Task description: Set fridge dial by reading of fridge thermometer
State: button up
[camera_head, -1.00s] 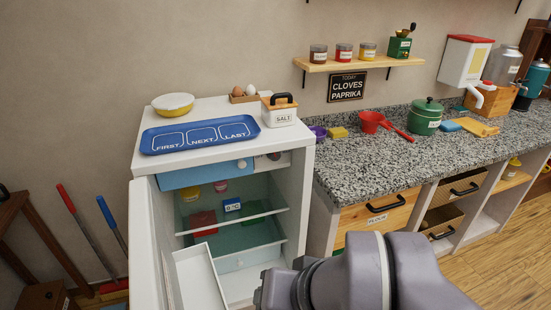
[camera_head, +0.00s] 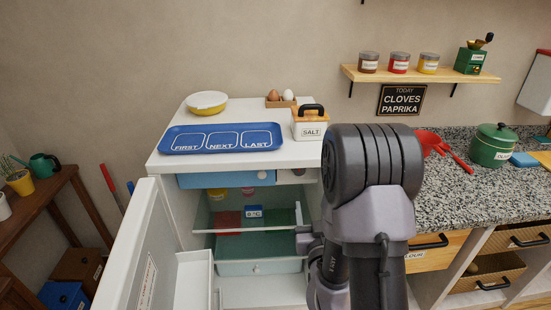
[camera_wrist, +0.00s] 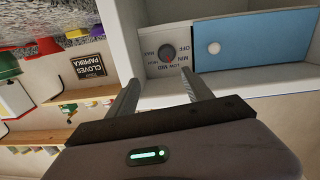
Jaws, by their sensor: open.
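The fridge (camera_head: 171,235) stands with its door (camera_head: 142,248) open to the left. A small blue thermometer (camera_head: 253,211) with a white display is on a shelf inside; its reading is too small to make out. The dark round fridge dial (camera_wrist: 166,54) is on a panel beside the blue drawer front, ringed by marks such as OFF, MIN, LOW, MID and MAX. Its pointer setting is not clear. My gripper (camera_wrist: 162,74) is open and empty, its fingertips pointing toward the dial panel, one on each side below the dial. No contact is visible.
A blue tray (camera_head: 222,150), salt box (camera_head: 310,124), yellow-white bowl (camera_head: 207,108) and egg holder sit on the fridge top. The counter (camera_head: 455,184) with a green pot (camera_head: 493,148) is to the right. A brown shelf unit (camera_head: 40,207) stands at left.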

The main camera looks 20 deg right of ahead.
jog(key=n+b, duration=0.1)
jog(key=b, duration=0.3)
send_near(300, 172)
jog(key=shift+t, duration=0.3)
jog(key=x, duration=0.9)
jog(key=shift+f, duration=0.2)
jog(key=shift+b, duration=0.3)
grip_shut()
